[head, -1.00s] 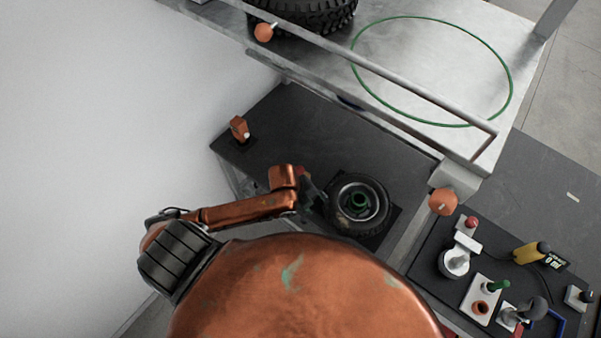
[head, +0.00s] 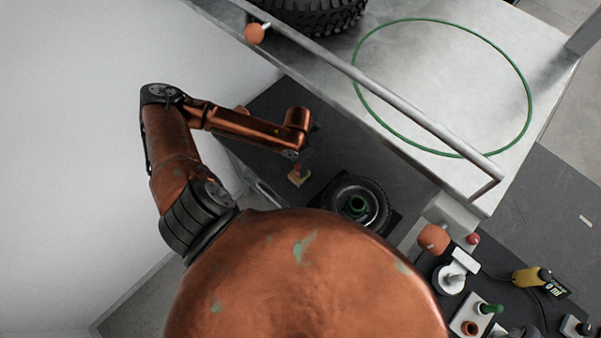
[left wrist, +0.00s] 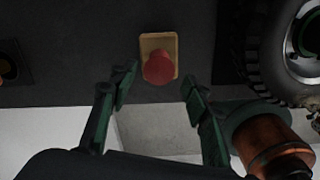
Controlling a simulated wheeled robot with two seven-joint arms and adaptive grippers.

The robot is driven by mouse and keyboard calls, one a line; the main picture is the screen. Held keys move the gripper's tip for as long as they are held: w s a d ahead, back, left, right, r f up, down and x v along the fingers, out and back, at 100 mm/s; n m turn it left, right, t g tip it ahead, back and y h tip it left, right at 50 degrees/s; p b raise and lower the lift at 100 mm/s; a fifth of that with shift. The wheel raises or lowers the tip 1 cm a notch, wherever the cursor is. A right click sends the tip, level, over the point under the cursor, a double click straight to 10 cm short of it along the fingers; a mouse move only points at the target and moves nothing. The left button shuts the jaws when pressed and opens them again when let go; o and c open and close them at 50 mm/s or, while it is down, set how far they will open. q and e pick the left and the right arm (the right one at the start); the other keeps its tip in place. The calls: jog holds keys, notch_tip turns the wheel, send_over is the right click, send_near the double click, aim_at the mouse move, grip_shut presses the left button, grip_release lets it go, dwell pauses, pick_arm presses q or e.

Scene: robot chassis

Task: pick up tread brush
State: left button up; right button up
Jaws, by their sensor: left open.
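What looks like the tread brush, a small tan block with a red knob, lies on the dark surface in the head view (head: 298,176). In the left wrist view the tread brush (left wrist: 158,66) shows from above, with the red knob on the tan block. My left gripper (left wrist: 160,84) is open and empty, with its two fingers spread to either side of the knob's near edge. The brush appears to be beyond the fingertips, not gripped. In the head view my left arm's end is just above and behind the brush, and its fingers are hardly visible. My right gripper is not in view.
A small wheel with a black tyre (head: 381,197) lies right of the brush, close to it. A metal table (head: 440,75) with a rail (head: 390,105) and a green ring (head: 531,105) stands behind. A tool panel with a yellow-handled device (head: 526,278) is at the lower right.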

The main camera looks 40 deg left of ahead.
aim_at(299, 167)
pick_arm(q)
jog(key=f, duration=0.4)
jog(key=shift+w, duration=0.35)
jog(key=shift+f, duration=0.4)
jog(key=shift+s+f, duration=0.1)
jog(key=shift+f, duration=0.05)
jog(key=shift+c, duration=0.4)
grip_shut()
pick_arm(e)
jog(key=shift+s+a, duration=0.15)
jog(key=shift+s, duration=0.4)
